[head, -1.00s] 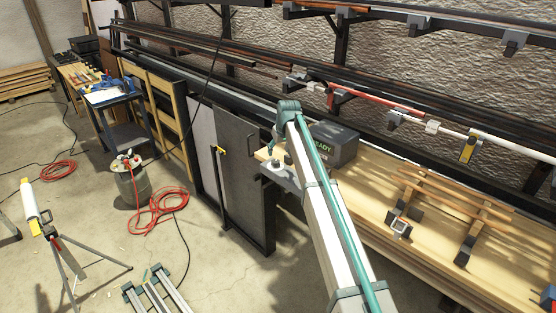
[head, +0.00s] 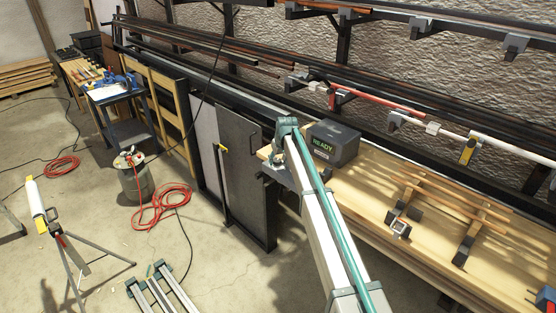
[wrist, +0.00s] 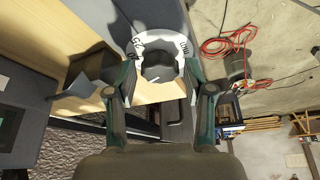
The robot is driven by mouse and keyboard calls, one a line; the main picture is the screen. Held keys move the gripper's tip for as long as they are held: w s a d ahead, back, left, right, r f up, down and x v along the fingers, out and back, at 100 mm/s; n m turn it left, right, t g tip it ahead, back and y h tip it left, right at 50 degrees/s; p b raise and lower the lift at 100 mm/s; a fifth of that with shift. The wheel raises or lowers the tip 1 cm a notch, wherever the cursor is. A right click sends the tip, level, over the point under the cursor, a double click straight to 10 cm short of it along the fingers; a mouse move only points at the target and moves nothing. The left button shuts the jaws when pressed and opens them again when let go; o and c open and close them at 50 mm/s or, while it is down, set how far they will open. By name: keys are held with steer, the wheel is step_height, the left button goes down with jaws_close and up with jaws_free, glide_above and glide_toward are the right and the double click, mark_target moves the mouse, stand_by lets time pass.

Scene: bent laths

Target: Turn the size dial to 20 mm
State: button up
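The size dial (wrist: 183,47) shows in the wrist view as a white ring with dark marks around a grey centre. A short white pointer line lies at the centre's lower edge. In the head view, my gripper sits low at the bench's left end, beside a dark box (head: 335,143) with a green READY display. My arm hides the dial there.
The wooden bench (head: 372,212) carries bent laths on clamps (head: 399,226) to the right. Racks of bars (head: 440,125) run along the wall behind. A dark upright panel (head: 238,170) stands left of the arm. Red hose (head: 160,203) and a tripod (head: 62,240) are on the floor.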

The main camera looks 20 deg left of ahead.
steer(key=c, duration=0.8)
steer(key=shift+o, duration=0.2)
steer(key=shift+m, duration=0.3)
steer(key=m+b, duration=0.1)
steer(key=m+h+b, duration=0.1)
steer(key=m, duration=0.1)
steer(key=shift+s+a+f+t+b, duration=0.1)
steer(key=shift+a+t+b, duration=0.05)
steer(key=shift+t+b, duration=0.2)
steer(key=m+h+b, duration=0.2)
steer(key=m, duration=0.3)
steer(key=shift+a, duration=0.1)
steer(key=o, duration=1.1)
steer(key=shift+o, duration=0.2)
